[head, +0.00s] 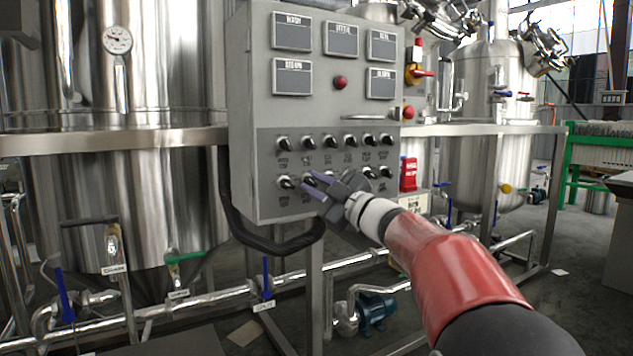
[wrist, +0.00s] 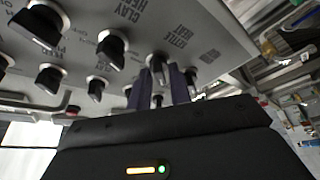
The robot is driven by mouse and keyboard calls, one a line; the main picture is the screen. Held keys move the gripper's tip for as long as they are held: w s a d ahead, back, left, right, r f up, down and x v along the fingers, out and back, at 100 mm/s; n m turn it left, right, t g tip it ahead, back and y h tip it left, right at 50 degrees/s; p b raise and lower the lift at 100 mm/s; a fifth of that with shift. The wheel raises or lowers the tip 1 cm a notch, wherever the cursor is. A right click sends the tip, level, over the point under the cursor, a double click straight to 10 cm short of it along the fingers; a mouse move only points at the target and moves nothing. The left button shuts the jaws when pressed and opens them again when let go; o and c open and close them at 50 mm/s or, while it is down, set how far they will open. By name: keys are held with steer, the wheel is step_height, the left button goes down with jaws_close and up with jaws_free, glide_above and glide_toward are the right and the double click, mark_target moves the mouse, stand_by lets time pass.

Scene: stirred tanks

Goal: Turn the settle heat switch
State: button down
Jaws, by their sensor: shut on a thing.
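The grey control panel (head: 258,160) carries two rows of black rotary switches on its lower part. My gripper (head: 317,182) reaches the lower row from the right, at the second switch from the left. In the wrist view, its two purple-grey fingers (wrist: 155,88) close on the black knob of the settle heat switch (wrist: 159,64). The label beside that knob is partly readable and ends in "TTLE" and "HEAT". The fingers cover part of the knob, so its exact angle is hard to tell.
The neighbouring clay heat switch (wrist: 112,46) sits close to my fingers, with several other knobs around. A red button (head: 340,82) and small displays are above. A black cable (head: 262,240) loops under the panel. Steel tanks (head: 150,80) and pipes stand around.

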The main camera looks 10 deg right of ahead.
steer(key=shift+n+g+p, duration=0.4)
steer(key=shift+n+g, duration=0.2)
steer(key=shift+n, duration=0.8)
steer(key=c, duration=1.5)
jaws_free()
steer(key=shift+v, duration=3.9)
